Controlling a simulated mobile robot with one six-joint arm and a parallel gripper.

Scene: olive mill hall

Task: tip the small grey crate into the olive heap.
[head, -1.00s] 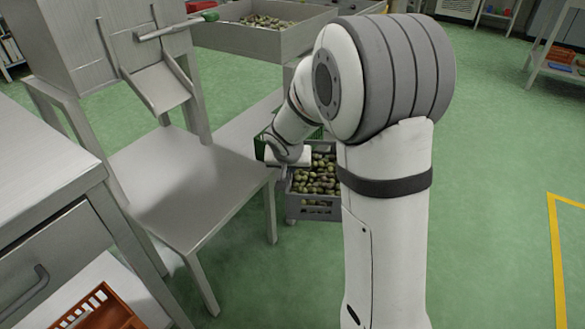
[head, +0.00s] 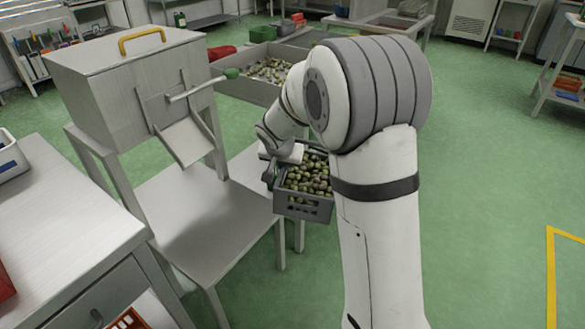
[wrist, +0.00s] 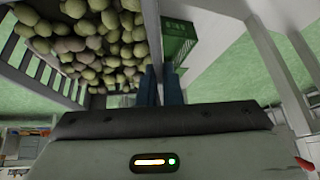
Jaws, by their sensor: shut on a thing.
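The small grey crate (head: 303,208), full of green and dark olives, hangs in the air right of the metal table, roughly level. The olive heap (head: 268,70) lies in a wide grey metal trough (head: 247,88) behind the crate.
A green crate (wrist: 178,40) shows beside my fingers in the wrist view. The green floor at right is clear.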

